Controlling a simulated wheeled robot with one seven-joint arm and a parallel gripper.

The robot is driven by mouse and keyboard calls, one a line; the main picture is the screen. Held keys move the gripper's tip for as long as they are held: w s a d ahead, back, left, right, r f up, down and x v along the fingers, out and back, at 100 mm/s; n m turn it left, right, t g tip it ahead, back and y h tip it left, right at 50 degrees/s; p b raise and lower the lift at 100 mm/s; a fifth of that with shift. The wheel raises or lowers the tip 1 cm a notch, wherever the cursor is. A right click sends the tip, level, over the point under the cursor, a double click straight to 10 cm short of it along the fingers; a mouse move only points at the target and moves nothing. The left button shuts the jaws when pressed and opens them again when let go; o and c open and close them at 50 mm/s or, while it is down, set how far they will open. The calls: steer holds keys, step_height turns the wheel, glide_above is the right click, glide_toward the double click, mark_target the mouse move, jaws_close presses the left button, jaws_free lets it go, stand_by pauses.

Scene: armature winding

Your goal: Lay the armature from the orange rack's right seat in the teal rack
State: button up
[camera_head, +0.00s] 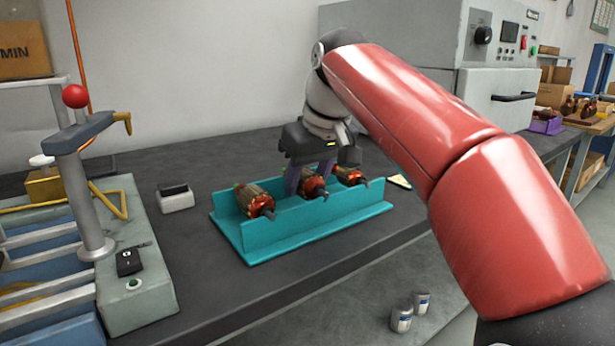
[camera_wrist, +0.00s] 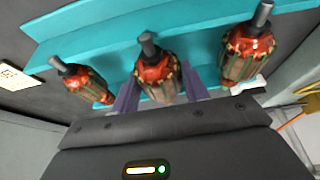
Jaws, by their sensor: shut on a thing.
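The teal rack (camera_head: 300,227) stands on the dark bench. It also shows in the wrist view (camera_wrist: 110,30). Three red-and-copper armatures with grey shafts are at it: a left one (camera_head: 256,200), a middle one (camera_head: 313,188) and a right one (camera_head: 349,175). My gripper (camera_head: 311,180) reaches down from behind the rack, its two purple fingers shut on the middle armature, which also shows in the wrist view (camera_wrist: 156,76). The middle armature lies in line with its neighbours, at the rack's middle place. Whether it bears fully on the seat is hidden by the rack's front wall.
A grey fixture with a red-knobbed post (camera_head: 85,175) stands at the left. A small white box (camera_head: 176,198) sits left of the rack. A grey oven (camera_head: 490,95) stands behind. Far right, a wooden table holds a purple rack (camera_head: 546,123) and dark brownish parts (camera_head: 580,107). Two cans (camera_head: 403,318) stand lower down.

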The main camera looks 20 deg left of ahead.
steer(key=shift+f, duration=0.35)
stand_by(0.4)
steer(key=o, duration=1.4)
steer(key=shift+f, duration=0.1)
steer(key=p+v, duration=0.2)
steer(key=v, duration=0.5)
steer(key=shift+r, duration=0.25)
steer(key=shift+s+d+r, duration=0.1)
steer(key=shift+d+r, duration=0.05)
steer(key=shift+r, duration=0.05)
